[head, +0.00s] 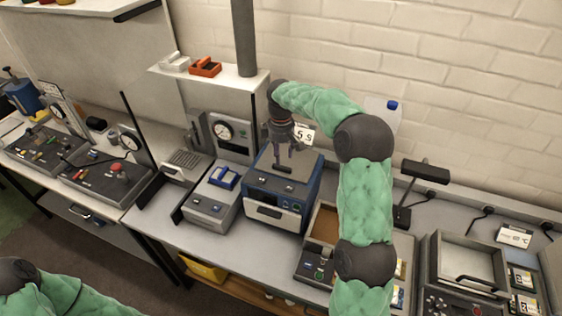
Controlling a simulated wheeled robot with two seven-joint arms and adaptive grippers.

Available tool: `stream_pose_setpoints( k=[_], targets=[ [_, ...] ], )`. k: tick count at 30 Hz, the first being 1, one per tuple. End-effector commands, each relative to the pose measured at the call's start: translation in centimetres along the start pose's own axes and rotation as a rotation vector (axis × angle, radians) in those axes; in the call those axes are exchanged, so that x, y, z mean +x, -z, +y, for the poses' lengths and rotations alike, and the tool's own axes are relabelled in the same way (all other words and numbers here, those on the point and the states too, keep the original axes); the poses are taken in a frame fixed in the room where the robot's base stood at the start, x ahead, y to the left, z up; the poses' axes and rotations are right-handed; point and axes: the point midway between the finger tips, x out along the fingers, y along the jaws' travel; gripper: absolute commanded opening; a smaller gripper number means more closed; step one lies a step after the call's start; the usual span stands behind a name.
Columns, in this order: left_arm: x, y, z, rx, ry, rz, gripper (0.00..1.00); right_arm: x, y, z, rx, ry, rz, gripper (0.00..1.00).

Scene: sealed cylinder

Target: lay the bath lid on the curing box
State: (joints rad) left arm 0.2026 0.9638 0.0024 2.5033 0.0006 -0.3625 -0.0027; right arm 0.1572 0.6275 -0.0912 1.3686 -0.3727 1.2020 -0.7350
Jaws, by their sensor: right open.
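The curing box, which I take to be the blue box with a pale front panel (273,214), stands on the bench in the middle. A flat grey plate with a dark handle, apparently the bath lid (306,162), lies flat on top of it. My right gripper (290,151) is open, pointing down just above the lid's handle, with nothing seen between its fingers. My right arm hides part of the bench to the right. My left gripper is out of view; only part of my left arm shows at bottom left.
An open box with a brown inside (323,224) is right of the curing box, partly behind my arm. A grey-blue instrument (211,205) stands close on the left. A black lamp (424,172) and another lidded unit (468,262) are further right.

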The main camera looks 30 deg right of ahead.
Motion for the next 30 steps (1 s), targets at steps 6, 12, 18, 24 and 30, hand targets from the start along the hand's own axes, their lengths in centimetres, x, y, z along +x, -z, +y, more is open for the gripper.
stream_pose_setpoints(
  k=[6,12,18,24,30],
  targets=[
    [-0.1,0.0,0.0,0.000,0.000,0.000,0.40,-4.2,0.1,0.0,0.001,-0.001,0.002,0.47],
    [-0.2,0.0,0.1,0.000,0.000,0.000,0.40,-6.4,0.1,0.0,0.000,0.000,0.001,0.47],
    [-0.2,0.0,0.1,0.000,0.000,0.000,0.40,-7.0,0.0,-0.1,0.000,0.002,-0.001,0.47],
    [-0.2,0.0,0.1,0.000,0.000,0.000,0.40,-7.0,0.0,0.0,0.000,0.001,0.000,0.47],
    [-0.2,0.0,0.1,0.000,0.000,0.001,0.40,-6.6,0.1,-0.1,0.002,0.003,0.001,0.47]
  ],
)
